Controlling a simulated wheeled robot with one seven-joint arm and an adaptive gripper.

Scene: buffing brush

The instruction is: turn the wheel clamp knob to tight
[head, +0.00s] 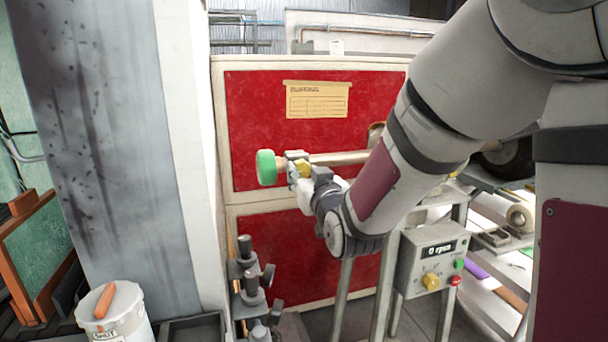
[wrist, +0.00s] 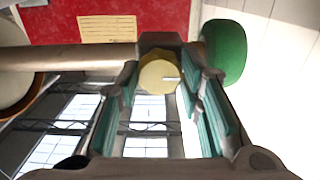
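The wheel clamp knob (head: 303,168) is a small yellow knob on a grey clamp block near the end of a horizontal shaft (head: 340,157). In the wrist view the round knob (wrist: 158,75) faces me, with a pale pointer mark toward the right. My gripper (wrist: 162,72) has its green-padded fingers on either side of the knob, with the tips close to its edges. The fingers look open, and contact with the knob cannot be made out. In the head view my gripper (head: 308,180) is at the clamp, its fingertips partly hidden.
A green wheel (head: 267,167) sits at the shaft's left end, beside the clamp. A red cabinet (head: 250,110) stands behind. A control box (head: 425,262) reading 0 rpm is at lower right. A stand with dark clamps (head: 250,280) and a white bucket (head: 118,318) are lower left.

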